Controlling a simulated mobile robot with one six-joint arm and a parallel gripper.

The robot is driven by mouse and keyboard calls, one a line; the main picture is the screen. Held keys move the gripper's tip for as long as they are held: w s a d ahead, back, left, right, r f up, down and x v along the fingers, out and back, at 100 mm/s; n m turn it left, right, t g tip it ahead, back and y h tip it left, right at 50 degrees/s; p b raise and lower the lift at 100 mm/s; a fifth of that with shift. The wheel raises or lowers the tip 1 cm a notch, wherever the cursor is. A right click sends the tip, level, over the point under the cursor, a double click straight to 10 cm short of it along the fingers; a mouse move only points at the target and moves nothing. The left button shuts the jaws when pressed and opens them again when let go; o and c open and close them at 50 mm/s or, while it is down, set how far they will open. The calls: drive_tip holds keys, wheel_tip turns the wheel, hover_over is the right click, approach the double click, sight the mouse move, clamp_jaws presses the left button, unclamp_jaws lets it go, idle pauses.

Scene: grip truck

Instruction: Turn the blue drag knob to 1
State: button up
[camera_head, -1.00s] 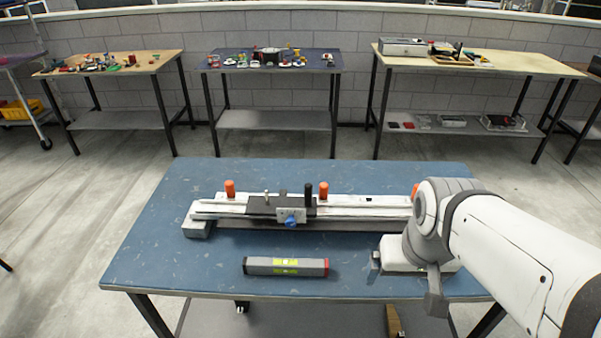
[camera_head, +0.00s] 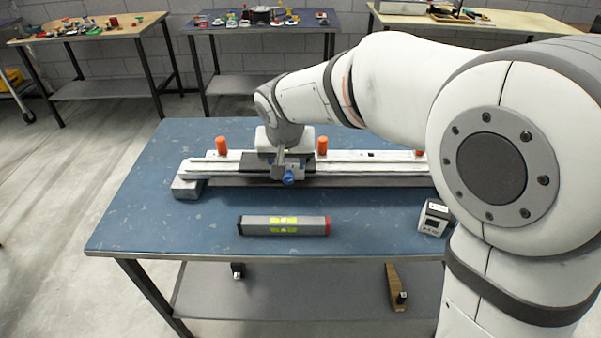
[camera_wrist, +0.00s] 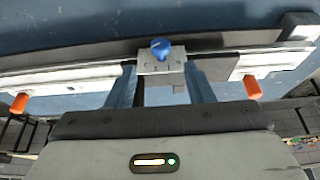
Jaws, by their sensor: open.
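The blue knob (camera_head: 288,178) sits on the front of a small light plate (camera_wrist: 163,66) on the rail carriage. It also shows in the wrist view (camera_wrist: 160,47), at top centre. My gripper (camera_head: 284,162) is above and just behind the knob, pointing down at the carriage. In the wrist view my gripper (camera_wrist: 161,78) is open, its two fingers apart on either side of the plate, with the knob just beyond them. Whether a finger touches the plate I cannot tell. The knob's marks are too small to read.
The long white rail (camera_head: 375,168) with orange pegs (camera_head: 322,146) lies across the blue table (camera_head: 160,229). A grey level (camera_head: 284,225) lies in front of the rail, and a small white-and-black box (camera_head: 434,218) stands to the right. The table's front left is clear.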

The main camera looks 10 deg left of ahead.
sight(288, 175)
drive_tip(key=x, duration=0.7)
drive_tip(key=shift+w+f, duration=0.1)
drive_tip(key=shift+f, duration=0.1)
